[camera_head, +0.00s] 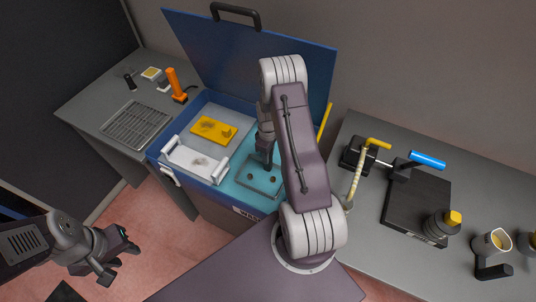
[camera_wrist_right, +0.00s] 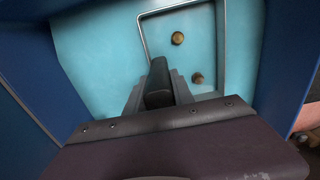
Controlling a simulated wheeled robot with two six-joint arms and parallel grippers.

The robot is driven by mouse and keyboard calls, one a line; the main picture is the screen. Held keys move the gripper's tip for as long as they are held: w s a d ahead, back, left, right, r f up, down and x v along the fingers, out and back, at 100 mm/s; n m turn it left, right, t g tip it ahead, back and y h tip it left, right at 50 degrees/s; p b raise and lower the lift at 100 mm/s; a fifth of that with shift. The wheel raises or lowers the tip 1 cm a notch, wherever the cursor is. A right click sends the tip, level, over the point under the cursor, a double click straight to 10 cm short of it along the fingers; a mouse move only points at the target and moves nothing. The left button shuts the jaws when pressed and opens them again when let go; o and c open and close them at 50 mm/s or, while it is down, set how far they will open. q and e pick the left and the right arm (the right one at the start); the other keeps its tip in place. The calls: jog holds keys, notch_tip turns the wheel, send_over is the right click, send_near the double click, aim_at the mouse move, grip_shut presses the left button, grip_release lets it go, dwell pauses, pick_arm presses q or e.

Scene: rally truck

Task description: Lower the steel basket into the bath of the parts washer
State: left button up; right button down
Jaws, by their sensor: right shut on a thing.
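The parts washer (camera_head: 222,197) is a blue tub with its lid (camera_head: 225,55) raised. Pale blue liquid fills the right part of its bath (camera_head: 238,150). The steel basket (camera_head: 262,191) is within the bath's right side, with small brass-coloured parts in it; its rim shows in the right wrist view (camera_wrist_right: 144,38). How deep it sits is hard to tell. My right gripper (camera_head: 267,160) is above the basket, shut on its dark upright handle (camera_wrist_right: 158,85). The fingers partly hide the handle. My left gripper (camera_head: 118,262) is open and empty, away at lower left.
A yellow block (camera_head: 213,130) and a white tray-like piece (camera_head: 195,161) are at the washer's left side. A wire rack (camera_head: 136,124) and orange tool (camera_head: 174,84) lie on the left bench. The right bench holds a black plate (camera_head: 415,208), a blue-handled tool (camera_head: 427,160) and mugs.

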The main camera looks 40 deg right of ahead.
jog(key=shift+f+b, duration=1.1)
jog(key=shift+f, duration=0.35)
dwell(0.5)
jog(key=c, duration=1)
grip_release()
notch_tip(320, 180, up, 9)
jog(key=shift+r+b, duration=0.1)
jog(key=shift+b, duration=0.5)
